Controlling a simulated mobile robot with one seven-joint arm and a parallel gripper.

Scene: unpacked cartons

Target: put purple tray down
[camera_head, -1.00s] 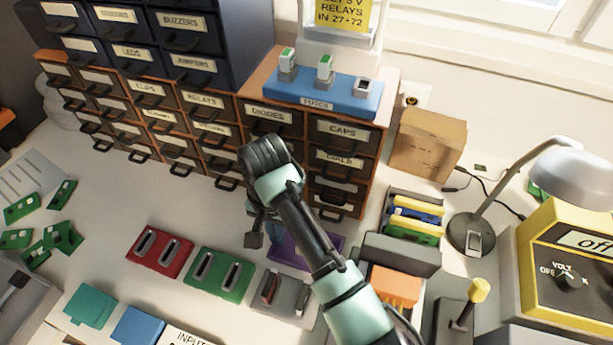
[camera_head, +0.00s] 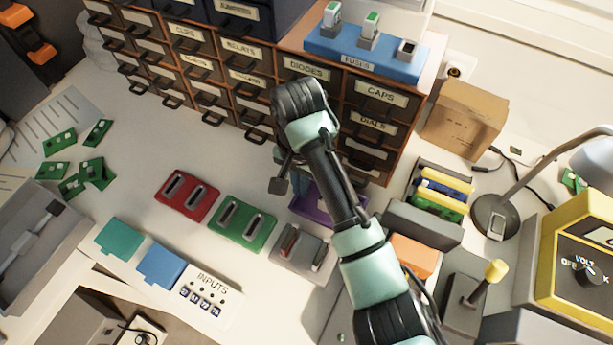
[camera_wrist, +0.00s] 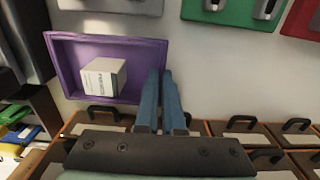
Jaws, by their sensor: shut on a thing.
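The purple tray (camera_wrist: 62,66) shows in the wrist view as a shallow rectangular tray with raised walls. A small white and grey box (camera_wrist: 104,77) with printed text sits inside it. My gripper (camera_wrist: 165,82) is shut on the tray's wall at its right end in that view, its two blue fingers close together. In the head view the purple tray (camera_head: 309,208) lies partly hidden behind my arm, beyond the grey holder (camera_head: 301,252) and right of the green holder (camera_head: 240,222). I cannot tell whether the tray touches the table.
Labelled drawers (camera_head: 240,75) stand behind the tray. A red holder (camera_head: 187,195) is to the left. A dark rack with coloured boards (camera_head: 436,195) stands close on the right, near a cardboard box (camera_head: 465,118). White table is clear between the red holder and the drawers.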

